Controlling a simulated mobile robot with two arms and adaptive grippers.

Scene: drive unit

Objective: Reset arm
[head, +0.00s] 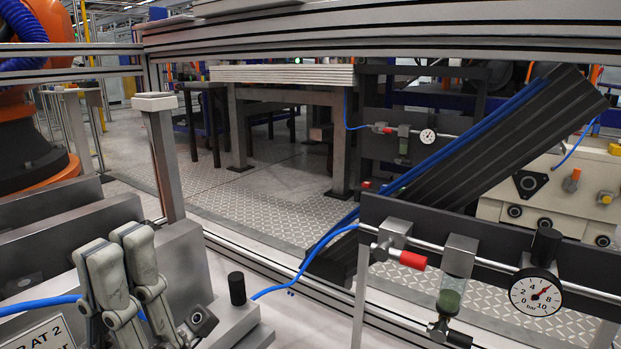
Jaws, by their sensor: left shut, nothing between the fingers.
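My left gripper (116,246) shows at the lower left of the head view. Its two pale grey fingers point upward, side by side and close together, with nothing held between them. My right gripper is out of view. A pneumatic unit at the right has a red-ended valve (412,260), a filter bowl (450,295) with green contents and a round pressure gauge (536,293). The gripper is well apart from this unit.
A metal block with a black knob (237,288) stands just right of the gripper. A blue hose (312,257) runs from there to the valve. Aluminium rails (380,42) cross the top. An orange robot (35,130) stands at the left. Open tread-plate floor (265,205) lies beyond the frame.

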